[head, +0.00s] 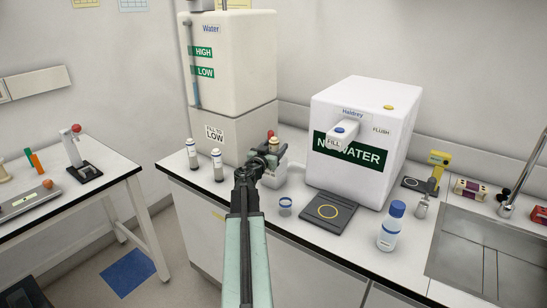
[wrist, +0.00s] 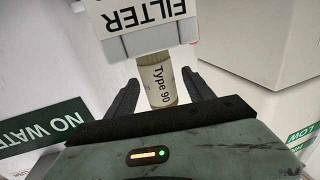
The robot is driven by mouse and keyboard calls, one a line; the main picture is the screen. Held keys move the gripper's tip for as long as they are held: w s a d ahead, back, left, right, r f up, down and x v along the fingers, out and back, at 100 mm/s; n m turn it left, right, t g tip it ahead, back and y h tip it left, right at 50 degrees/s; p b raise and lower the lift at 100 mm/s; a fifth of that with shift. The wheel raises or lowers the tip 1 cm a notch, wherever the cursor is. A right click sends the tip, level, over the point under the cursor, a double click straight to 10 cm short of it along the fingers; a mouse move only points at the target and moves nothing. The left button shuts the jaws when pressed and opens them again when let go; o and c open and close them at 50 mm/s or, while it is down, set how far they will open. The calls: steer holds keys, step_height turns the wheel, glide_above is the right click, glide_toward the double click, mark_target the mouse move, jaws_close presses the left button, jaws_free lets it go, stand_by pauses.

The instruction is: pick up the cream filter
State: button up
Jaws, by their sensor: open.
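The cream filter (wrist: 163,84) is a small cylinder marked "Type 90", seen upside down in the wrist view. Its one end meets a white housing (wrist: 150,25) lettered "FILTER"; I cannot tell how they join. My gripper (wrist: 160,82) is open, with one dark finger on each side of the filter and a gap showing on both sides.
A large water tank (head: 235,70) stands behind, and a white box marked "NO WATER" (head: 362,140) stands to the right. Two white cylinders with dark bands (head: 217,165) stand left of my arm. A dark pad (head: 328,213), a blue-capped bottle (head: 391,228) and a sink (head: 490,255) are to the right.

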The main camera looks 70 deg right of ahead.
steer(key=d, duration=0.3)
steer(key=shift+a, duration=0.15)
jaws_close()
step_height(320, 180, up, 10)
steer(key=p, duration=1)
